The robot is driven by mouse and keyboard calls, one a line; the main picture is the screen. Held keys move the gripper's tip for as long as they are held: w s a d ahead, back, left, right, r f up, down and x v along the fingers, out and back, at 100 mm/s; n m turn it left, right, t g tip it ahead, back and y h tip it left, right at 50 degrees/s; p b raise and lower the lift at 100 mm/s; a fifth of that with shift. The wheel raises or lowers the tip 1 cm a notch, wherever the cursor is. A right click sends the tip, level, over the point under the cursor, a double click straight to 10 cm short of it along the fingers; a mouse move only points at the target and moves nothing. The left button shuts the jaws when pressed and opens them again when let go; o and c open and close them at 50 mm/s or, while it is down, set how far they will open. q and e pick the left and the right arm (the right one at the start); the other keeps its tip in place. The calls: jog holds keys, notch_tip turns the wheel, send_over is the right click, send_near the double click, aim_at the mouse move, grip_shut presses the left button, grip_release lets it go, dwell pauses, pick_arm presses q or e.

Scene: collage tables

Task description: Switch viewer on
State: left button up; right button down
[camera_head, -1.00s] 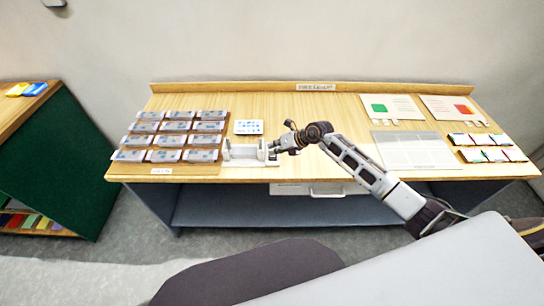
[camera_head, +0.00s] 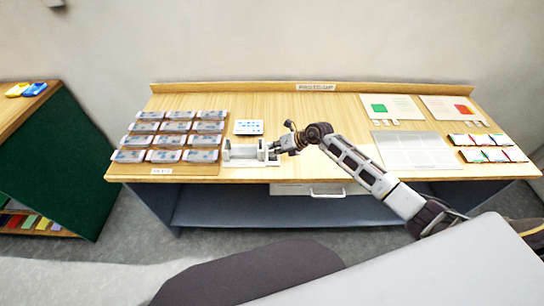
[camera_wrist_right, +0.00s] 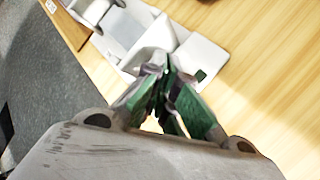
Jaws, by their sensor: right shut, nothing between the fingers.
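The viewer (camera_head: 243,153) looks like a low white device with upright end pieces, standing near the front edge of the wooden table, right of the grid of cards. It also shows in the right wrist view (camera_wrist_right: 125,28). My right gripper (camera_head: 276,148) is shut and empty, with its fingertips at the viewer's right end. In the right wrist view its green-padded fingers (camera_wrist_right: 165,72) meet close against the white end piece; whether they touch it I cannot tell. A switch is not clearly visible, and no light shows on the viewer. My left gripper is not in view.
Rows of small cards (camera_head: 172,140) lie left of the viewer, and a blue-dotted card (camera_head: 248,127) lies behind it.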

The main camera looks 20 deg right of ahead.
dwell(0.3)
jog(key=shift+r+p, duration=0.65)
jog(key=shift+r, duration=0.05)
jog(key=shift+r+p, duration=2.5)
jog(key=shift+r, duration=0.5)
